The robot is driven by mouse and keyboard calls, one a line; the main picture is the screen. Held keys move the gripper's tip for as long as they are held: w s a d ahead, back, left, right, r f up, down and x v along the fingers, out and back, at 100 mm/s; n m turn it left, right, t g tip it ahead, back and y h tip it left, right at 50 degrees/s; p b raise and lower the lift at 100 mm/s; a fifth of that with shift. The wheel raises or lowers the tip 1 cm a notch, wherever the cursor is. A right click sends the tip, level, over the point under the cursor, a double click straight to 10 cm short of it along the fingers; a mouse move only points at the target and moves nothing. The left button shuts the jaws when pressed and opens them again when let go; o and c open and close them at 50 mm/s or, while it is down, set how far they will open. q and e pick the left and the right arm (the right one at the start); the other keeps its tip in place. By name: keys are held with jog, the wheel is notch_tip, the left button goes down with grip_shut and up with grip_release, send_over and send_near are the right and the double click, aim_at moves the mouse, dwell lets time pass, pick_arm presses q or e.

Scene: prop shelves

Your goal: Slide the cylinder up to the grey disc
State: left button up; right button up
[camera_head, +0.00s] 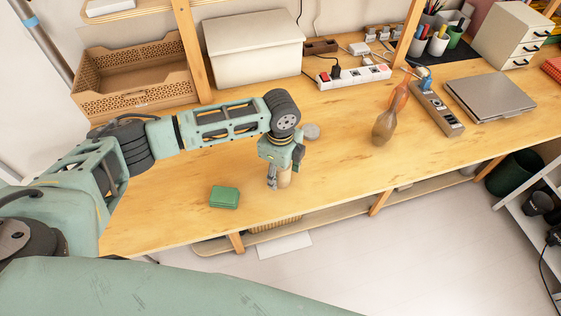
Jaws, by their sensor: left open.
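The grey disc (311,131) lies flat on the wooden table, just behind and to the right of my left wrist. The tan cylinder (285,179) stands on the table under my left gripper (275,180), toward the table's front edge from the disc, with a gap between them. My left gripper points down and is open. Its fingers are right at the cylinder's left side and the hand covers the cylinder's top. I cannot tell whether they touch. My right gripper is out of view.
A brown glass vase (385,126) stands right of the disc. Behind are a lidded beige box (253,50), a wooden crate (137,80) and a white power strip (354,77). The table between disc and vase is clear.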

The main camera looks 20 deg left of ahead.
pick_arm(q)
jog(key=shift+f, duration=0.9)
jog(key=shift+c, duration=0.2)
grip_shut()
